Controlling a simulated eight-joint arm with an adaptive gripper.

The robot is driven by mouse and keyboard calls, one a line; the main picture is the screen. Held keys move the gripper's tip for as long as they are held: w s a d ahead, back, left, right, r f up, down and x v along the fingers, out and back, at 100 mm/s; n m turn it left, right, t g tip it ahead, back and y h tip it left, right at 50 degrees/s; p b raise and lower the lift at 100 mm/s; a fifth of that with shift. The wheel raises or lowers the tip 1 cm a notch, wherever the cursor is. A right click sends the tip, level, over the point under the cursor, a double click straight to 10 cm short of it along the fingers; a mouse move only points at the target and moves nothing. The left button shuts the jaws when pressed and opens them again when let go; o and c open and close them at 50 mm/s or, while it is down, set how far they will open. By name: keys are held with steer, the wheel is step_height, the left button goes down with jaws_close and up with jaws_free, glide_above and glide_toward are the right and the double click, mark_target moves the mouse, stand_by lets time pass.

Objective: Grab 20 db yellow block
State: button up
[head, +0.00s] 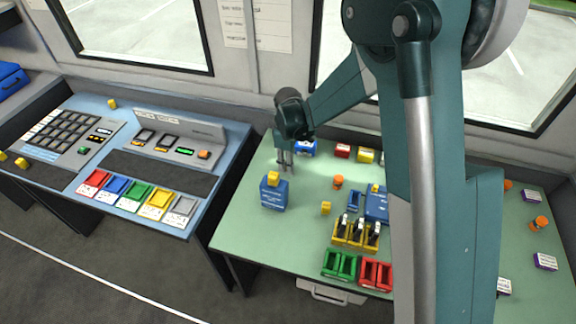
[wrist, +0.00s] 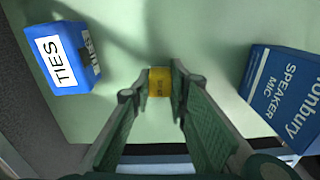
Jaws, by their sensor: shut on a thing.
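In the wrist view, a small yellow block (wrist: 159,83) sits between the fingertips of my gripper (wrist: 160,88). The dark marking on its face is too small to read surely. My gripper is shut on this block, with a finger on each side. In the head view, my gripper (head: 285,168) points down over the back left of the green table (head: 235,225). A yellow piece (head: 272,177) shows by the top of the blue speaker mic box (head: 273,198), just left of the fingertips. I cannot tell whether it is the held block.
The blue TIES box (wrist: 63,60) is left of my gripper in the wrist view, and the speaker mic box (wrist: 280,92) is right. Yellow (head: 355,234), green (head: 340,265) and red (head: 376,273) holders stand near the table's front. A blue console (head: 225,150) is at left.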

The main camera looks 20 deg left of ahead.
step_height(320, 180, up, 10)
steer(key=shift+f+p, duration=0.15)
steer(key=shift+p, duration=0.4)
steer(key=shift+w, duration=0.1)
stand_by(0.5)
